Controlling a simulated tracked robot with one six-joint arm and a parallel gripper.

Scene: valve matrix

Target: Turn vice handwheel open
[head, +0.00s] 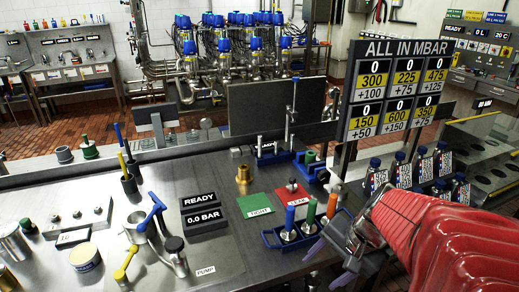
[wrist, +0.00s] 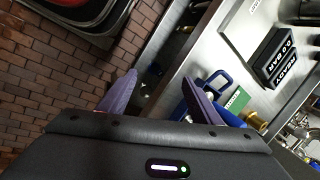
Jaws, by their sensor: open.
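A blue vice-like fixture (head: 312,168) stands at the far right part of the steel bench, beside a tall metal post. Its handwheel cannot be made out clearly; my gripper lies close in front of that side. My gripper (head: 322,218) is at the bench's right edge, at the end of my red-sleeved arm. In the wrist view my gripper (wrist: 160,84) has its two purple fingers spread apart, with nothing between them. The right finger there overlaps a blue tray on the bench. No handwheel is clear in the wrist view.
The blue tray (head: 270,240) of upright tools stands left of my gripper. Green (head: 256,205) and red (head: 293,193) mats, a brass fitting (head: 243,174) and a READY display (head: 199,201) lie farther left. A pressure sign (head: 395,95) and blue-capped bottles (head: 422,165) stand right.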

